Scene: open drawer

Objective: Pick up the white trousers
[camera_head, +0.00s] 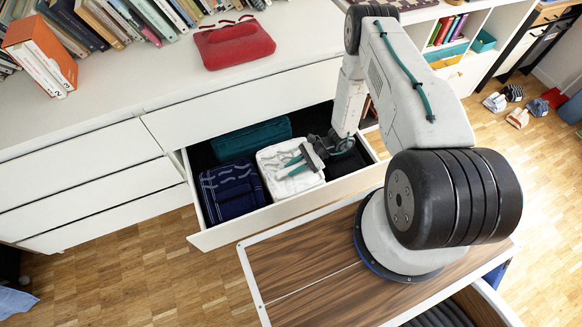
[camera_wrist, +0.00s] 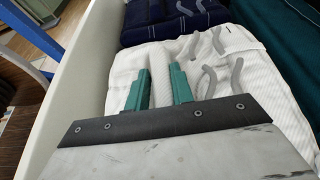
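The white trousers (camera_head: 287,177) lie folded in the open drawer, between dark blue and teal folded clothes. In the wrist view the white trousers (camera_wrist: 245,75) fill the middle, with several grey curved strips on top. My gripper (camera_head: 287,167) is over the trousers, pointing down at them. In the wrist view its two teal fingers (camera_wrist: 160,88) stand apart, with white ribbed cloth showing between them. The fingertips are at or very near the cloth; I cannot tell if they touch it. The gripper hides part of the trousers.
Navy folded clothes (camera_head: 232,190) lie left of the trousers and a teal folded garment (camera_head: 252,139) behind. The drawer front (camera_head: 285,211) and side walls stand close around.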

